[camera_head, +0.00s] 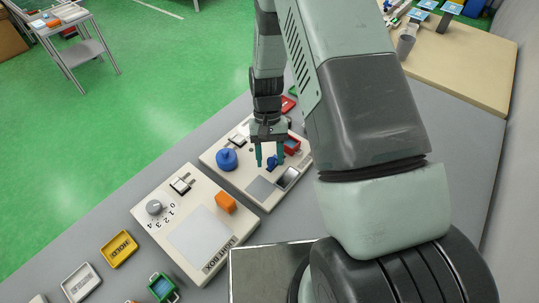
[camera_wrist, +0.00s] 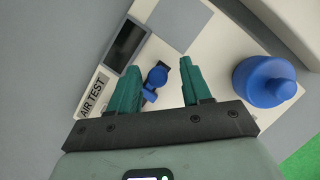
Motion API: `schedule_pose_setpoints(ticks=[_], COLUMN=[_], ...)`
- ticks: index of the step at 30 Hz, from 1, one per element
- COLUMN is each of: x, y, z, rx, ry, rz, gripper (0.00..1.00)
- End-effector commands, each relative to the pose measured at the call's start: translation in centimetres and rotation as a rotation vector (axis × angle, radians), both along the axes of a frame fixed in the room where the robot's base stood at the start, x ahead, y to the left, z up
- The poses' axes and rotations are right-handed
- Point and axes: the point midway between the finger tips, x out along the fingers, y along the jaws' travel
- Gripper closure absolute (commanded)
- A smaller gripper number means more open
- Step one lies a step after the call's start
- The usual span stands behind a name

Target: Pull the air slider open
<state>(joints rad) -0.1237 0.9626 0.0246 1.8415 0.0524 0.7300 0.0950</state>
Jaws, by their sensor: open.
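The air test box (camera_head: 238,182) is a cream panel on the grey bench, and its "AIR TEST" label (camera_wrist: 93,96) shows in the wrist view. A small blue slider handle (camera_wrist: 157,76) sits on a dark track on this box; it also shows in the head view (camera_head: 272,163). My gripper (camera_head: 269,164) is over the box with its two teal fingers pointing down. In the wrist view my gripper (camera_wrist: 160,68) is open, with the blue handle between the fingers, nearer the left one. I cannot tell whether either finger touches it.
A large blue knob (camera_head: 227,159) stands on the same box, left of my gripper. A red part (camera_head: 292,144) is close on the right. The lightbox panel (camera_head: 165,222) with an orange block (camera_head: 226,202) lies nearer the camera. Yellow (camera_head: 118,249) and green trays (camera_head: 162,287) lie at the front.

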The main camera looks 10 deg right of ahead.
Motion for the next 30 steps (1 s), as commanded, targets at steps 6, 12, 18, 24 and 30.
schedule_pose_setpoints(ticks=[6,12,18,24,30], x=[1.2,2.8,3.8,4.1,4.1], y=[0.0,0.0,0.0,0.0,0.0], z=[2.6,6.4,9.0,9.9,9.9], rx=[0.001,0.001,0.0,0.0,0.0], ry=[-0.008,-0.005,-0.002,0.0,0.0], rz=[-0.001,0.0,0.0,0.0,0.0], gripper=[0.52,0.52,0.52,0.52,0.52])
